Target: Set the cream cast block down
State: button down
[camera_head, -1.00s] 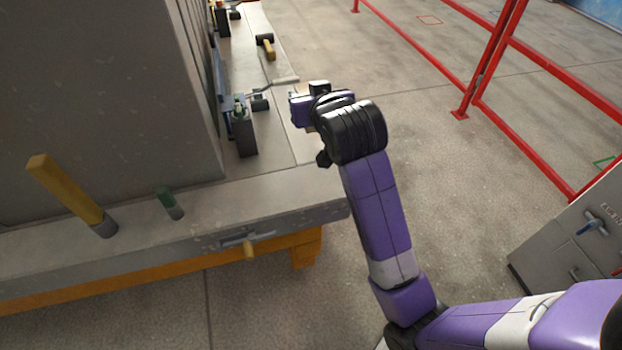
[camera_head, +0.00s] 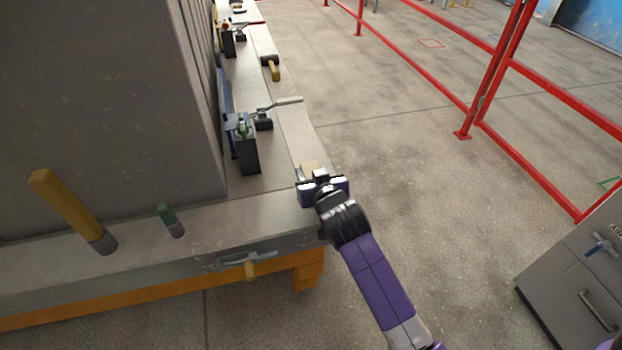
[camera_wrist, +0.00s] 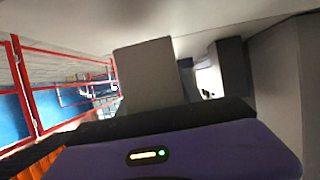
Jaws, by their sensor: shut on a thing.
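The cream cast block (camera_head: 311,167) shows as a small tan piece just beyond my gripper (camera_head: 316,178) in the head view. In the wrist view the block (camera_wrist: 147,75) stands as a large shaded slab in front of the gripper housing. My gripper is shut on it, beside the right edge of the bench (camera_head: 282,205) near its front corner. My gripper hides part of the block in the head view. I cannot tell whether the block touches the bench top.
A dark clamp post (camera_head: 246,152) with a lever and a mallet (camera_head: 271,69) lie along the narrow bench strip. A yellow-handled tool (camera_head: 70,208) and a green peg (camera_head: 171,219) stand at the front. Red railings (camera_head: 530,155) and a grey cabinet (camera_head: 577,274) are at right.

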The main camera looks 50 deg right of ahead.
jog(key=shift+f, duration=1)
jog(key=shift+f, duration=0.1)
jog(key=shift+f, duration=0.15)
jog(key=c, duration=0.8)
grip_release()
